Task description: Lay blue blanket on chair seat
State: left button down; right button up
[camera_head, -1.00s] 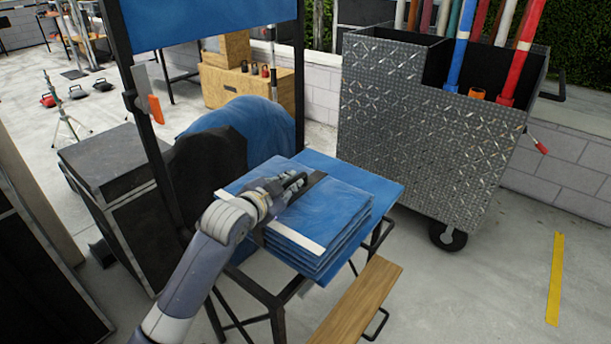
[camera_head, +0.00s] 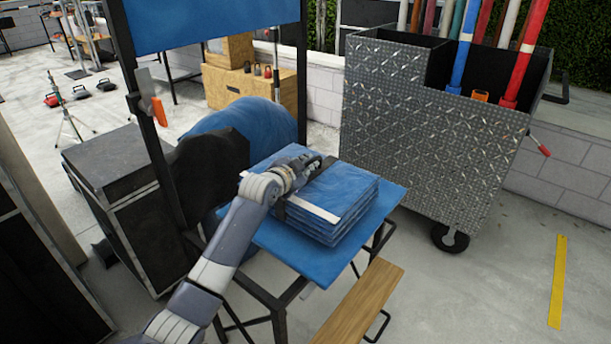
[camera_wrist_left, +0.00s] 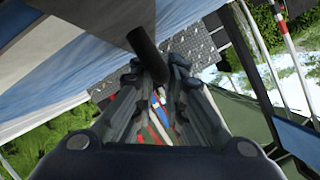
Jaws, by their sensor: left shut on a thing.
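The blue blanket (camera_head: 345,190) is a folded stack with a pale stripe and a dark strap. It is over the blue chair seat (camera_head: 290,247), towards the back right; whether it rests fully on the seat is hard to tell. My left gripper (camera_head: 308,172) is at the top of the stack, shut on the blanket at its strap. In the left wrist view, the gripper fingers (camera_wrist_left: 163,82) close around a dark strap or handle, with blue and white cloth beside them. The fingertips are partly hidden in the head view. My right gripper is not in view.
A wooden footrest (camera_head: 358,305) sits low in front of the seat. A metal tread-plate cart (camera_head: 425,140) with coloured poles stands at the right. A dark case (camera_head: 110,160) and a rounded blue-and-black object (camera_head: 215,160) are to the left. The seat's front part is bare.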

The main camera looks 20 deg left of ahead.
pick_arm(q)
jog(key=shift+f, duration=1.35)
jog(key=c, duration=1.6)
grip_release()
jog(key=shift+s+f, duration=0.15)
jog(key=shift+f, duration=0.1)
jog(key=shift+c, duration=0.2)
jog(key=shift+r, duration=0.1)
jog(key=v, duration=1.2)
